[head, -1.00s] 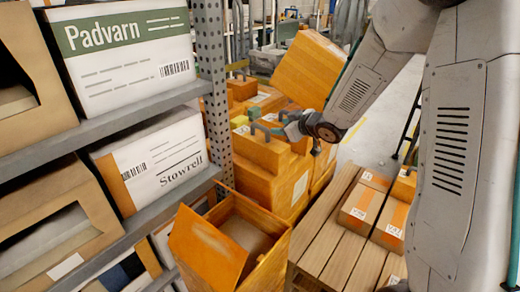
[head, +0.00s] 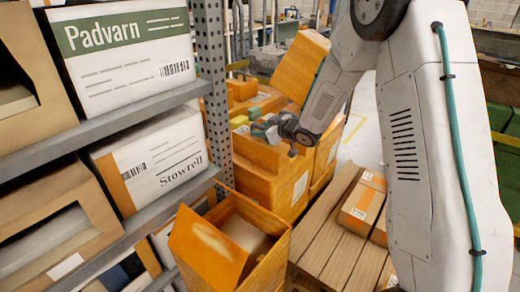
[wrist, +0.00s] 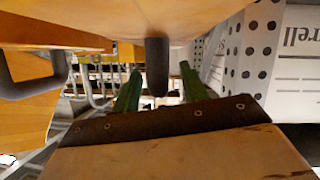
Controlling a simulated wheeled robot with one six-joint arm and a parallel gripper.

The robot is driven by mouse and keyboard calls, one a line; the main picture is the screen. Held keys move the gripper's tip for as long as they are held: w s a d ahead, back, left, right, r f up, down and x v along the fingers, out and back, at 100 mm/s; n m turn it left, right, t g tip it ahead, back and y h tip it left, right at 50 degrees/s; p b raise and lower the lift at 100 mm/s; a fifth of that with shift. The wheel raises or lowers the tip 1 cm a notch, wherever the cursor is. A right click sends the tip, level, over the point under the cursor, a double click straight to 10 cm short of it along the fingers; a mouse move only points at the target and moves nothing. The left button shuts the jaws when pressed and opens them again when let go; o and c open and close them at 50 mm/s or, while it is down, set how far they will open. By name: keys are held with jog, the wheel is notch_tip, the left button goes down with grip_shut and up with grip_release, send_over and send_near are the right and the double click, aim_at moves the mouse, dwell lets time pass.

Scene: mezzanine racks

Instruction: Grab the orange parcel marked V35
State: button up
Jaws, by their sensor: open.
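No mark reading V35 is legible in either view. Candidate orange-brown parcels (head: 360,207) with white labels lie on the wooden pallet; their print is too small to read surely. Orange boxes (head: 268,185), some with dark handles, are stacked behind the open orange box. My gripper (head: 264,130) is above this stack, beside the handles, its bluish fingers pointing left. In the wrist view its green fingers (wrist: 160,72) are apart. A dark handle-like piece (wrist: 157,80) shows between them in the picture; whether it is truly between them I cannot tell.
An open orange box (head: 232,237) stands in front of the stack. The rack post (head: 213,90) and shelves with white cartons (head: 150,160) are on the left. The slatted pallet (head: 322,225) is at right, partly hidden by my arm. Green crates are at far right.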

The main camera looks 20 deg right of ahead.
grip_shut()
